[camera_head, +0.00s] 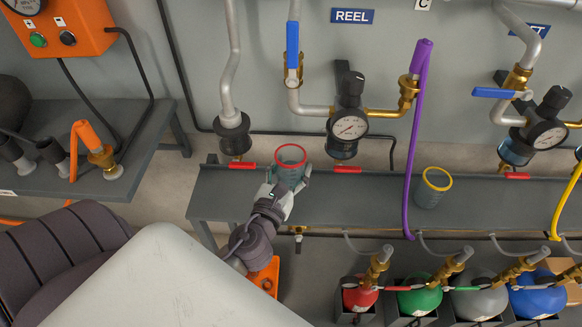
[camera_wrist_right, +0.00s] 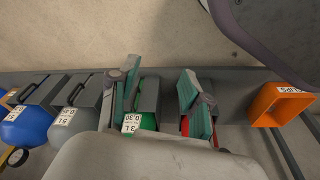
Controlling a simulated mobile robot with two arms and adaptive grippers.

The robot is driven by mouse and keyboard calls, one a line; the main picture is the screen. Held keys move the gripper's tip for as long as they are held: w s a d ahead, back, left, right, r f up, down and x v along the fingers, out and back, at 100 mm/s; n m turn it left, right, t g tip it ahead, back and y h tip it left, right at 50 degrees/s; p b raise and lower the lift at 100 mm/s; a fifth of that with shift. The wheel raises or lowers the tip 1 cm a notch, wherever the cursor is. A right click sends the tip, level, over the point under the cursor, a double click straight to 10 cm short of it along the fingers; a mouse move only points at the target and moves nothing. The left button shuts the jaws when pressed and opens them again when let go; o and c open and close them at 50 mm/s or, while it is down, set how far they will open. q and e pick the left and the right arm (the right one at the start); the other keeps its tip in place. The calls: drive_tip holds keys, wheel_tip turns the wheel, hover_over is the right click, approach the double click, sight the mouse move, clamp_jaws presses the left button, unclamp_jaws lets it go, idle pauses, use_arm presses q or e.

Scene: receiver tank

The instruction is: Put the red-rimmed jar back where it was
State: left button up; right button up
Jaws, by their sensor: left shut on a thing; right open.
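The red-rimmed jar (camera_head: 291,165) is a clear greenish cup with a red ring at its top. It stands upright at the left part of the grey bench. My left gripper (camera_head: 289,183) is shut on the jar, with a finger on each side of it. Whether the jar's base touches the bench is hidden by the gripper. My right gripper (camera_wrist_right: 160,92) shows in the right wrist view with its two fingers apart and nothing between them, over the row of small tanks.
A yellow-rimmed jar (camera_head: 432,187) stands on the bench (camera_head: 340,203) to the right. A purple hose (camera_head: 415,140) hangs between the two jars. Regulators with gauges (camera_head: 349,125) are on the wall behind. Red, green, grey and blue tanks (camera_head: 420,298) stand below the bench front. An orange box (camera_wrist_right: 280,104) shows at right.

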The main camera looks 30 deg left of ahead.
sight(291, 184)
use_arm(q)
wheel_tip(291, 184, down, 2)
drive_tip(key=shift+f+b, duration=0.1)
drive_tip(key=shift+b, duration=0.95)
wheel_tip(291, 184, down, 2)
drive_tip(key=shift+f+b, duration=0.1)
drive_tip(key=shift+b, duration=1.1)
drive_tip(key=shift+f, duration=0.15)
use_arm(e)
wheel_tip(291, 184, up, 18)
drive_tip(key=t, duration=0.1)
drive_tip(key=shift+w+d, duration=0.15)
drive_tip(key=shift+w, duration=0.1)
use_arm(q)
drive_tip(key=shift+f+b, duration=0.4)
drive_tip(key=shift+b, duration=0.15)
use_arm(e)
drive_tip(key=shift+f, duration=0.3)
use_arm(q)
drive_tip(key=shift+f, duration=0.2)
